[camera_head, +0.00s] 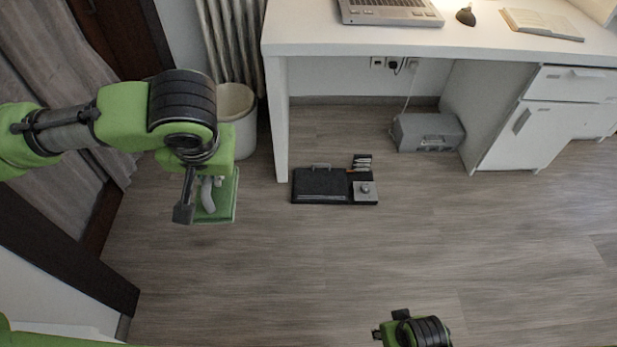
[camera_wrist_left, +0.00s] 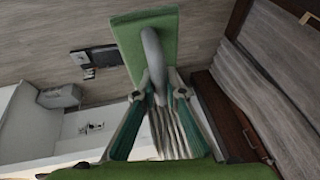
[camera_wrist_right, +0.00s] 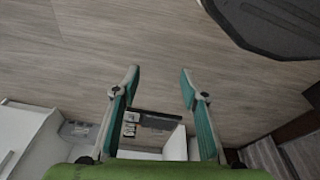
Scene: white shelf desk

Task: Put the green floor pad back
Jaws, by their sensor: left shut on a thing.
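The green floor pad (camera_head: 222,205) is a flat rectangular plate with a curved grey handle (camera_head: 208,193). My left gripper (camera_head: 192,193) is shut on that handle and holds the pad at the left of the head view, beside the white bin. In the left wrist view the pad (camera_wrist_left: 148,28) extends beyond the fingertips, with its handle (camera_wrist_left: 154,60) between the fingers. My right gripper (camera_wrist_right: 159,76) is open and empty in the right wrist view; part of it shows at the bottom edge of the head view (camera_head: 400,322).
A black tray (camera_head: 320,198) with a handled dark panel, a grey knobbed block (camera_head: 365,190) and small dark items lies by the desk leg (camera_head: 282,120). A white bin (camera_head: 236,105) and a grey case (camera_head: 428,132) stand behind. The middle floor is clear.

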